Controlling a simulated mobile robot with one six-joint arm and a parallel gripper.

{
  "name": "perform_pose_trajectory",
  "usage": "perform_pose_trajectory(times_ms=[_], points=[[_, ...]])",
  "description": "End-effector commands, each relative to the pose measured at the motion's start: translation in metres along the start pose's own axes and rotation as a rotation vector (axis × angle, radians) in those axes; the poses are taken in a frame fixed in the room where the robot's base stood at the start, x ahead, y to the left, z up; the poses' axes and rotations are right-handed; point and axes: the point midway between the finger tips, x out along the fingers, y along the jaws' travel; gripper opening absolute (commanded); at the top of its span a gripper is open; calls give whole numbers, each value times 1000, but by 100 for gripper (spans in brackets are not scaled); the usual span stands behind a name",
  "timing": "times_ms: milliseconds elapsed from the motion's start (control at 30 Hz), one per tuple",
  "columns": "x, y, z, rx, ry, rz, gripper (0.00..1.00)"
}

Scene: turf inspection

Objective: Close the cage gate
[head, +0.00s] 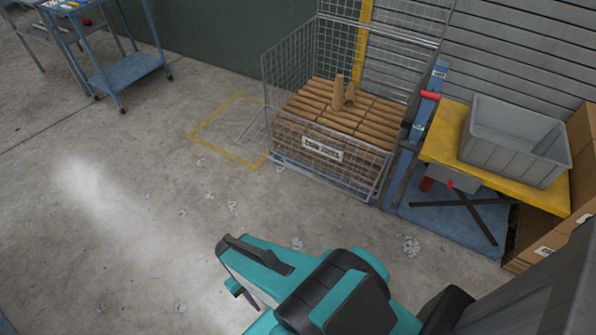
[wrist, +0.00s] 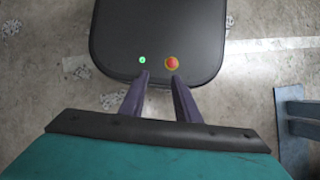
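The wire cage (head: 290,72) stands against the back wall in the head view, holding rows of brown tubes (head: 340,105), with a few standing upright on top. Its low front panel (head: 335,160) carries a white label. A small wire mesh flap (head: 256,128) sticks out to the left at the front left corner; I cannot tell for sure whether it is the gate. My gripper (wrist: 160,77) is open and empty in the wrist view, its two purple fingers apart. In the head view it is low in the picture, well away from the cage.
A yellow-topped lift table (head: 440,150) with a grey bin (head: 515,140) stands right of the cage. Cardboard boxes (head: 545,230) are at the far right. A blue cart (head: 130,70) is at the upper left. A yellow floor outline (head: 220,150) lies left of the cage; the floor there is clear.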

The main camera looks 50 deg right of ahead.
Motion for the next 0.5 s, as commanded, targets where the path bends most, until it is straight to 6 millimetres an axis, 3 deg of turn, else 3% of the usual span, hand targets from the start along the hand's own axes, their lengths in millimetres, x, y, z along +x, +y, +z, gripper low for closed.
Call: perform_pose_trajectory(times_ms=[267, 500], points=[[26, -5, -43, 189, -12, -179, 29], [41, -10, -104, 448, -38, -447, 29]])
